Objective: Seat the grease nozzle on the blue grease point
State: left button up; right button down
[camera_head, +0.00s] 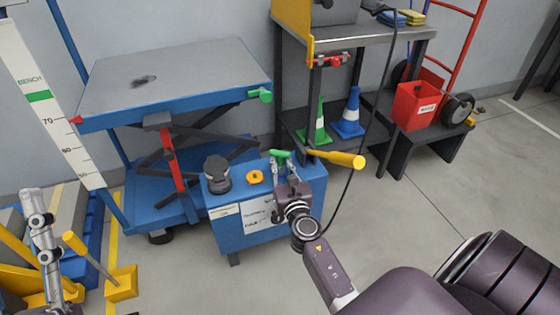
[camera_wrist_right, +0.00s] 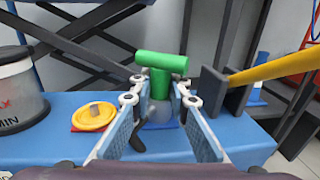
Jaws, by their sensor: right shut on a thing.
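My right gripper (camera_head: 283,163) is over the top of a blue cabinet and shut on the stem of a green T-shaped handle (camera_head: 281,154). In the right wrist view the green handle (camera_wrist_right: 161,65) stands upright between the fingers, with its crossbar above them. A blue piece (camera_wrist_right: 160,125) shows at the foot of its stem; I cannot tell if it is the grease point. A thin black hose (camera_head: 372,100) hangs from the bench and passes beside my right wrist; I cannot make out a nozzle. My left gripper (camera_head: 50,270) is partly visible at lower left, its jaws unclear.
The blue cabinet (camera_head: 235,236) also carries a dark-lidded reservoir (camera_head: 217,176), a yellow cap (camera_head: 255,177) and a yellow lever (camera_head: 340,159). The lift table (camera_head: 190,65) stands behind. Green and blue cones and a red bin (camera_head: 418,108) are to the right. Floor at right is clear.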

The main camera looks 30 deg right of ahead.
jog(key=c, duration=2.1)
grip_release()
jog(key=shift+s, duration=0.1)
